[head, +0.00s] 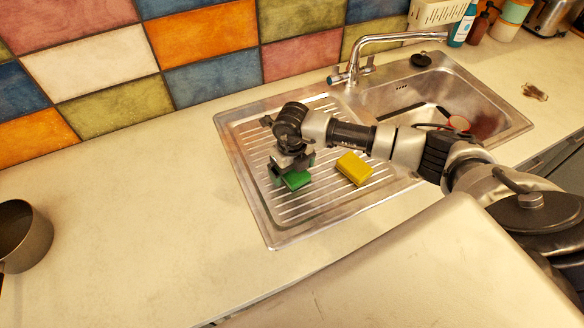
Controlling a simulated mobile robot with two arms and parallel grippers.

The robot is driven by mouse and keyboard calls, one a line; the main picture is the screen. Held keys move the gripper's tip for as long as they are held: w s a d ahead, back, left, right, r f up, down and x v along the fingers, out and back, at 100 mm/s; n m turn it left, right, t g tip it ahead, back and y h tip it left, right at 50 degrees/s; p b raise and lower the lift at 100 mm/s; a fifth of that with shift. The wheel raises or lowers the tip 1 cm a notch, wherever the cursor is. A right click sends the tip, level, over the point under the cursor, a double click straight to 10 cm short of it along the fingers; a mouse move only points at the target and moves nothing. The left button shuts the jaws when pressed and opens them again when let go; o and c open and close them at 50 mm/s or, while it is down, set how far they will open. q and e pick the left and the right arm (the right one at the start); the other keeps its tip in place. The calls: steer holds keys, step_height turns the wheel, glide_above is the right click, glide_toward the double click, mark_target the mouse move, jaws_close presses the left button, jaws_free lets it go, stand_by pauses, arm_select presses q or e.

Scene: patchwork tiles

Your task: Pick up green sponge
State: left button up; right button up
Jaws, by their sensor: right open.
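A green sponge (296,181) lies on the ribbed steel drainboard (262,213) left of the sink basin. My right gripper (291,170) points down right over the green sponge, and its fingers hide the sponge's far part. The gripper is open, and I cannot tell whether its fingers touch the sponge. My left gripper is not in view.
A yellow sponge (354,168) lies on the drainboard just right of the green one. A faucet (385,42) rises behind the basin (455,90), which holds a dark-handled item. A grey pot (22,237) stands far left. The counter between is clear.

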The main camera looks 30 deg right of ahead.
steer(key=shift+f, duration=0.25)
steer(key=c, duration=1)
steer(key=shift+r, duration=0.15)
